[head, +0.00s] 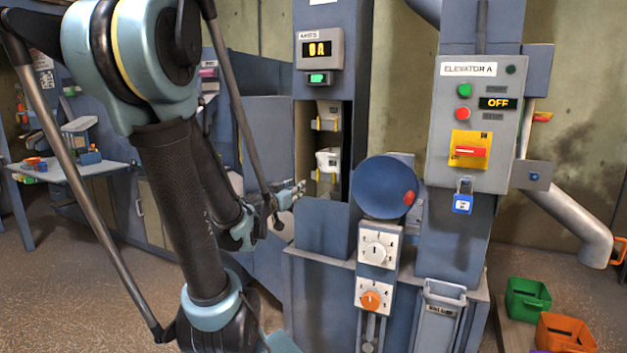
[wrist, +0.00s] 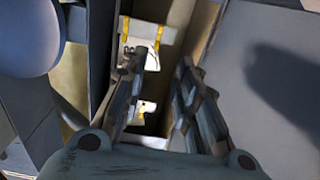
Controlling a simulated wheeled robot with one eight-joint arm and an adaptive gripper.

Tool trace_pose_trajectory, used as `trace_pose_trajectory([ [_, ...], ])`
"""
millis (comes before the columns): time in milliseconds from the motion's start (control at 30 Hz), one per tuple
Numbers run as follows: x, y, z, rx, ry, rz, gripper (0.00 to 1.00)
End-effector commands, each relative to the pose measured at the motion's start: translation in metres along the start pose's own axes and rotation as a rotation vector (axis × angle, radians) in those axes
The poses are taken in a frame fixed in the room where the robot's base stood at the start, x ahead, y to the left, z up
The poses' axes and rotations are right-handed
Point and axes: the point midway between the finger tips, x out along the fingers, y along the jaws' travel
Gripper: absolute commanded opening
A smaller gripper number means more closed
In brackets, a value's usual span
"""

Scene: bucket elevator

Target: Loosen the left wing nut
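My gripper (head: 287,194) is in front of the open shaft of the elevator in the head view, partly behind my own arm. In the wrist view its two fingers (wrist: 160,64) stand apart, with nothing visible between them. Beyond them is the open shaft, with a white bucket (wrist: 148,32) with yellow straps. In the head view white buckets (head: 328,160) hang inside the shaft. I cannot clearly make out the left wing nut in either view. It may be hidden by my arm or fingers, or too small to tell.
Right of the shaft are a round blue disc (head: 384,188) and dial boxes (head: 377,245). The control panel (head: 476,120) reads OFF, with a blue padlock (head: 462,197) below its red switch. Green (head: 527,299) and orange (head: 566,333) bins stand at the lower right.

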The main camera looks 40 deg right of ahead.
Motion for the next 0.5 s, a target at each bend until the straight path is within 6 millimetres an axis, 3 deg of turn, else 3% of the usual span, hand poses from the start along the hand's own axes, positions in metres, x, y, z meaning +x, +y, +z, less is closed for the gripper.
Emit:
trace_pose_trajectory([
  [500,0.058,0.0,0.0,0.0,-0.001,0.002,0.28],
])
